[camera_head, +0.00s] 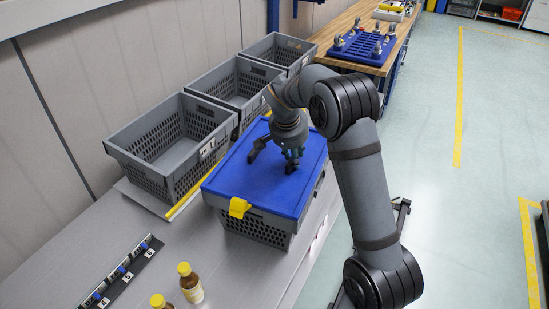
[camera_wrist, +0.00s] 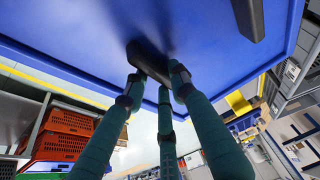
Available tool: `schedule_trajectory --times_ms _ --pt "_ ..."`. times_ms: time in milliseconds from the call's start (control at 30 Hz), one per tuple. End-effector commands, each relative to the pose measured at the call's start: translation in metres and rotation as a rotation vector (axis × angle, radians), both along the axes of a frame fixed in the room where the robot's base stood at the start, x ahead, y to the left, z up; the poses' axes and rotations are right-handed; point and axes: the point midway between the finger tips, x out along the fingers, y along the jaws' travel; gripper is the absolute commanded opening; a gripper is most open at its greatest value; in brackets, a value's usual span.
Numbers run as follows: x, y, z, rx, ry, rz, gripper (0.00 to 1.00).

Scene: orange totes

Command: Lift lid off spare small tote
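The blue lid (camera_head: 232,181) lies on a grey tote (camera_head: 255,228) with perforated sides. It has two dark handles; the left handle (camera_head: 258,150) is free. My gripper (camera_head: 291,156) points down at the right handle (camera_head: 290,168). In the wrist view the teal fingers of my gripper (camera_wrist: 157,76) converge around one end of a dark handle (camera_wrist: 146,57) on the blue lid (camera_wrist: 75,32). I cannot tell whether they press on it. The other handle (camera_wrist: 244,17) shows at the top, clear of the fingers. The tote's inside is hidden under the lid.
Several open grey totes stand behind, the nearest (camera_head: 172,145) close to the lidded one. A yellow clip (camera_head: 238,207) hangs at the lid's front edge.

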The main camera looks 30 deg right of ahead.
Motion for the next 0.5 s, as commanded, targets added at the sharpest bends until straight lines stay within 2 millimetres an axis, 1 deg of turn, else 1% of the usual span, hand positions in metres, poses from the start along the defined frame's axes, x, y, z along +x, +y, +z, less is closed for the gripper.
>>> schedule_trajectory --times_ms 200,500 --pt "0.0001 -0.0001 -0.0006 0.000 0.000 0.000 0.24" --pt "0.0000 0.0000 -0.0003 0.000 0.000 0.000 0.07"
